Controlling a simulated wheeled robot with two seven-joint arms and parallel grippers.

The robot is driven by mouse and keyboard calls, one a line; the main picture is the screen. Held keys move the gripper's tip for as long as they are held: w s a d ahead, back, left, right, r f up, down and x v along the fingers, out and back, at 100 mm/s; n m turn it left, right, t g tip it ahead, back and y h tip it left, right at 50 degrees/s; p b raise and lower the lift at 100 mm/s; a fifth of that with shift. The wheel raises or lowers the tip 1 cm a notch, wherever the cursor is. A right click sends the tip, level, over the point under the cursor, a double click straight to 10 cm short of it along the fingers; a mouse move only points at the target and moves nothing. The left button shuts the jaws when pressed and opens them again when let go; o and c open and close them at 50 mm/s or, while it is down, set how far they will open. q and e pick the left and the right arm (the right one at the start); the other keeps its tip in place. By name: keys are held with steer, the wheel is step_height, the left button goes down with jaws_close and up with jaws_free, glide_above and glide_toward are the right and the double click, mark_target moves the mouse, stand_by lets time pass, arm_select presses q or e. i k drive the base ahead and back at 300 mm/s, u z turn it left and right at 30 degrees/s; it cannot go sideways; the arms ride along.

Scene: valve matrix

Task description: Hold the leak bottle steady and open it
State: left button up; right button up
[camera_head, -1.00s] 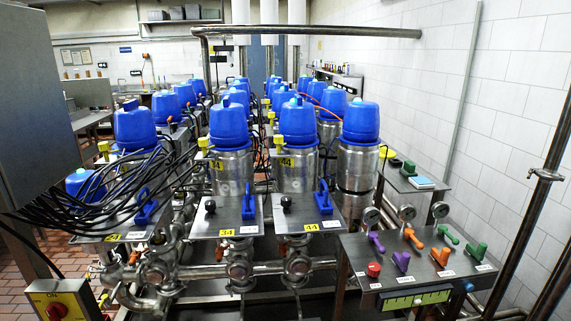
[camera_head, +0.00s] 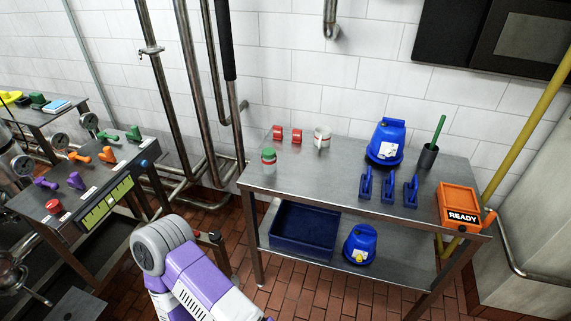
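A small bottle (camera_head: 268,160) with a green cap and a red band stands upright near the left end of the steel table (camera_head: 330,187). It looks like the leak bottle, though its label is too small to read. Nothing touches it. A purple and grey link of one of my arms shows at the bottom, in front of the table and well apart from the bottle. Neither of my grippers is in view.
Red items (camera_head: 287,134), a white mug (camera_head: 321,138), a big blue cover (camera_head: 386,142), several blue handles (camera_head: 388,188), a dark cup (camera_head: 428,156) and an orange READY box (camera_head: 459,205) stand on the table. A blue bin (camera_head: 305,231) is below. A control panel (camera_head: 90,190) stands left.

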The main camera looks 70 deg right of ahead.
mark_target(269, 165)
steer(key=z, duration=1.05)
steer(key=i, duration=0.35)
steer(key=z, duration=1.95)
steer(key=k, duration=1.25)
steer(key=u, duration=0.1)
steer(key=i, duration=0.5)
steer(key=u, duration=0.95)
steer(key=i, duration=0.95)
steer(key=z, duration=0.55)
steer(key=i, duration=0.6)
steer(key=z, duration=0.5)
